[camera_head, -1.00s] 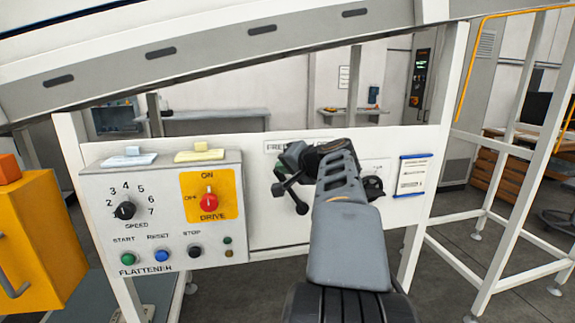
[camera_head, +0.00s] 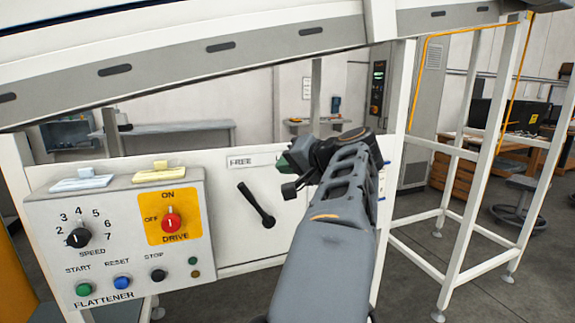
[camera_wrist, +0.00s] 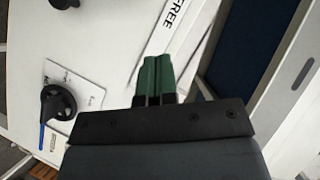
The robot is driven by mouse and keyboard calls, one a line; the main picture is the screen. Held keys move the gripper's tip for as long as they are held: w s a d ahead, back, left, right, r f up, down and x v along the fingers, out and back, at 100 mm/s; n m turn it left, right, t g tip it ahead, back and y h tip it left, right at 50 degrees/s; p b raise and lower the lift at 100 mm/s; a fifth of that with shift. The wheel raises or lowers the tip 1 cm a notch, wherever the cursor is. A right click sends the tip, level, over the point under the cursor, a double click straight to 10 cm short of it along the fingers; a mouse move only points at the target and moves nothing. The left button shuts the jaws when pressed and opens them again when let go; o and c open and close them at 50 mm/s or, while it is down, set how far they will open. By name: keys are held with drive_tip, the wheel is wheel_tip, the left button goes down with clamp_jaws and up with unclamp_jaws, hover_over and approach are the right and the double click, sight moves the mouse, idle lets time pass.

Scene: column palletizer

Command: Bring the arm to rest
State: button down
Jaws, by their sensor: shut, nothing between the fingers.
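My arm (camera_head: 330,240) reaches up from the bottom of the head view, in front of the white machine panel. My gripper (camera_head: 284,162) is at its far end, small and partly hidden by the wrist. In the wrist view the two green fingers of my gripper (camera_wrist: 155,75) lie together, shut and empty. In the head view a black lever (camera_head: 257,205) slants on the panel, left of my gripper and clear of it in the picture. A FREE label (camera_head: 250,161) is above the lever and also shows in the wrist view (camera_wrist: 176,15).
A control box (camera_head: 120,235) marked FLATTENER stands at the left, with knobs and buttons. A sloped grey beam (camera_head: 180,57) crosses above. A white frame (camera_head: 470,170) stands at the right. A black handwheel (camera_wrist: 58,103) shows in the wrist view.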

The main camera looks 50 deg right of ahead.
drive_tip(key=shift+s+r, duration=0.1)
drive_tip(key=shift+s, duration=0.1)
idle(0.6)
wheel_tip(320, 180, down, 8)
drive_tip(key=s+d+m+g+h, duration=0.1)
drive_tip(key=d+m+g+h, duration=0.1)
drive_tip(key=g, duration=0.1)
drive_tip(key=a+f+n+g+y+p, duration=0.1)
drive_tip(key=a+f+n+g+p, duration=0.2)
drive_tip(key=a+f, duration=0.55)
drive_tip(key=a+f+n+g+p, duration=0.2)
drive_tip(key=a+n, duration=0.3)
drive_tip(key=a, duration=0.6)
drive_tip(key=s+a+f+n+g+y+p, duration=0.1)
drive_tip(key=a+n+p, duration=0.4)
drive_tip(key=a, duration=0.6)
drive_tip(key=shift+f+n+g, duration=0.6)
drive_tip(key=shift+f+g, duration=0.05)
drive_tip(key=shift+g, duration=0.15)
drive_tip(key=shift+s+d, duration=0.1)
drive_tip(key=shift+d, duration=0.05)
